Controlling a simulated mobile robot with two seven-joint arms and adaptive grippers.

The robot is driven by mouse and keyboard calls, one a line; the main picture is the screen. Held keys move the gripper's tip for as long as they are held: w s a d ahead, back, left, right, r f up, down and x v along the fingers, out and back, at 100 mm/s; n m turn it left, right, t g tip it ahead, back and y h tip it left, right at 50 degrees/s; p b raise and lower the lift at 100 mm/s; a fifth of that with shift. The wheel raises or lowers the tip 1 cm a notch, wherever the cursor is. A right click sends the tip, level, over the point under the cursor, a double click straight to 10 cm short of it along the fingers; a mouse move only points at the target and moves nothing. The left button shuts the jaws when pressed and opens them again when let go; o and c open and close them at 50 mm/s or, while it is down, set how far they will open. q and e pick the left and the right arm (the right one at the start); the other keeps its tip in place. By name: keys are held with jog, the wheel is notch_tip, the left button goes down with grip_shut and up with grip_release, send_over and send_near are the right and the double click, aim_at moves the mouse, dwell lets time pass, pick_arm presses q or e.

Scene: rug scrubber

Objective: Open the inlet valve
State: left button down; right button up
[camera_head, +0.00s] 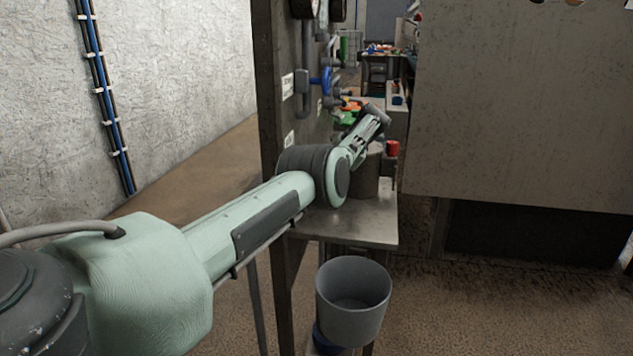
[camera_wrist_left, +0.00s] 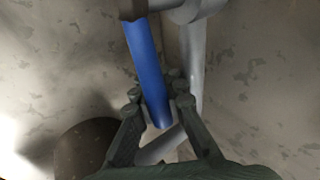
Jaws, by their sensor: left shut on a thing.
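In the head view a blue valve part (camera_head: 326,80) shows on the upright panel, close to where my left arm reaches. The fingertips are too small to make out there. My right gripper is not in view.
A grey metal shelf (camera_head: 377,228) juts out below my left forearm. A grey bucket (camera_head: 353,300) stands under it. A red-topped item (camera_head: 393,149) is beside the wrist. A large grey panel (camera_head: 520,100) blocks the right side. Floor at left is clear.

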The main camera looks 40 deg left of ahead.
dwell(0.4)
pick_arm(q)
jog(key=c, duration=1.7)
grip_release()
jog(key=v, duration=0.7)
jog(key=shift+d+r, duration=0.1)
jog(key=shift+r, duration=0.05)
